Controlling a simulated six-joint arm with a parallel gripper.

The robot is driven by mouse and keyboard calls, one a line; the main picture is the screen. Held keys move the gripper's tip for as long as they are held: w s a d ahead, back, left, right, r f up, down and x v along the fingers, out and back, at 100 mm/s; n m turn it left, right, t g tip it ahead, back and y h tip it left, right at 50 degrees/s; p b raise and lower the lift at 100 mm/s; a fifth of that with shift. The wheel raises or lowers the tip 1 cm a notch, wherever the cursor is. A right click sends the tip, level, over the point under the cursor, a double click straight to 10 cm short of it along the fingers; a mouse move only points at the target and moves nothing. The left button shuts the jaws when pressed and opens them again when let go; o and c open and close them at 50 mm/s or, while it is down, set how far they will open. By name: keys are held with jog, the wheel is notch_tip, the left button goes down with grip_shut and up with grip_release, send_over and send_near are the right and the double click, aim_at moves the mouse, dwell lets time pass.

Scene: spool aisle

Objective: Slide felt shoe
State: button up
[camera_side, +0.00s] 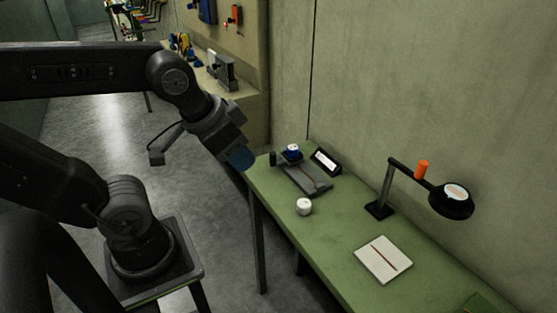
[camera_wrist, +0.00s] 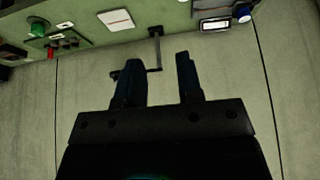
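No part is clearly recognisable as the felt shoe. A grey flat fixture with a slot or rail (camera_side: 308,179) lies at the far end of the green bench, with a blue and white round piece (camera_side: 292,150) at its back end. My gripper (camera_side: 241,159), with blue fingertips, is in the air left of the bench's far end, apart from the fixture. In the wrist view my gripper (camera_wrist: 158,62) has its two fingers spread with nothing between them. A blue knob-like piece (camera_wrist: 243,13) shows at the top right there.
A wall stands close behind the bench.

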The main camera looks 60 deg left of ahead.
aim_at(278, 164)
dwell(0.3)
jog(key=shift+o, duration=1.4)
jog(key=shift+w+f+n+g, duration=0.15)
jog(key=shift+f+n+g, duration=0.15)
jog(key=shift+f, duration=0.05)
jog(key=w+a+f+n+g+h, duration=0.2)
jog(key=w+a+f+n+h, duration=0.4)
jog(key=w+f+n+h, duration=0.55)
jog(key=s+a+f+n+t+y, duration=0.1)
jog(key=a+f+n+t+y, duration=0.45)
jog(key=a+n, duration=0.55)
jog(key=s+a+f+n+t+y, duration=0.1)
jog(key=a+f+n+t+y, duration=0.1)
jog(key=a+f+n+t, duration=0.6)
jog(key=w, duration=0.4)
jog(key=w+r+n, duration=0.1)
jog(key=w, duration=0.3)
jog(key=w+r+n+t, duration=0.1)
jog(key=w, duration=0.3)
jog(key=shift+w+d+r, duration=0.15)
jog(key=shift+w+d, duration=0.1)
jog(key=shift+w, duration=0.1)
jog(key=shift+c, duration=0.3)
